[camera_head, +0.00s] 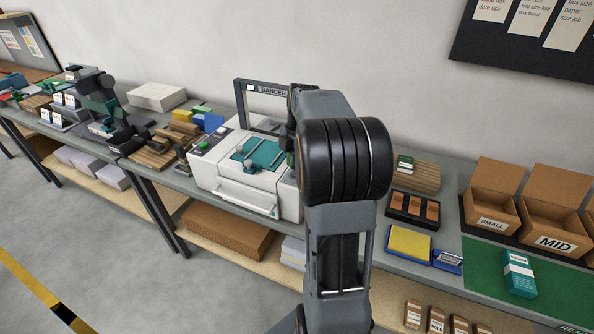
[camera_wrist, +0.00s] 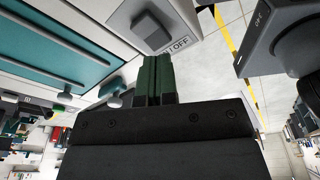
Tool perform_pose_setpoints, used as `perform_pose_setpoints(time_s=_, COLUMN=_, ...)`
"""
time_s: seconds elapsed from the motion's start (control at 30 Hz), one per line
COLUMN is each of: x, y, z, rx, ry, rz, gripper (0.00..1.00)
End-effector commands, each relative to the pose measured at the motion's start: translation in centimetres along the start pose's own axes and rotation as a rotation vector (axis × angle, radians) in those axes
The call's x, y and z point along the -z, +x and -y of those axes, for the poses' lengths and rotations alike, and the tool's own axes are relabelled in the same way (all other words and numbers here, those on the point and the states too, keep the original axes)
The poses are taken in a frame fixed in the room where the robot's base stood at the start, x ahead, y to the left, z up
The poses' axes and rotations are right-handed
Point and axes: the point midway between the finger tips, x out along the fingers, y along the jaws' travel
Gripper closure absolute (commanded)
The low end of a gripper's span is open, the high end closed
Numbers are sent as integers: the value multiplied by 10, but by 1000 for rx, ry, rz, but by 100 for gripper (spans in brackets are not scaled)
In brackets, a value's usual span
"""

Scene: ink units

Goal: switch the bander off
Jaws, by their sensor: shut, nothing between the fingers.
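The bander (camera_head: 238,196) is a white machine on the bench with a teal bed (camera_head: 262,152) and a dark frame marked BANDER. In the wrist view, a grey raised switch (camera_wrist: 151,27) sits on its pale panel beside a label reading OFF (camera_wrist: 180,43). My gripper (camera_wrist: 155,62) is shut and empty, its green fingers pointing at the panel just beside the switch. I cannot tell whether the fingertips touch it. In the head view my arm covers the bander's right side, and the switch cannot be made out there.
Wooden blocks (camera_head: 152,154) lie left of the bander. Right of my arm are a dark tray (camera_head: 413,221), a yellow pad (camera_head: 409,242) and open cartons (camera_head: 490,213). A brown box (camera_head: 226,228) lies on the shelf below. The floor in front is clear.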

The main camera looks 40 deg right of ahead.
Motion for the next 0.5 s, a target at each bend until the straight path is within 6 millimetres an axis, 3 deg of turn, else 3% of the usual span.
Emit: perform_pose_setpoints(time_s=0.5, x=-1, y=6, z=0, rx=0, ry=0, rz=0, gripper=100)
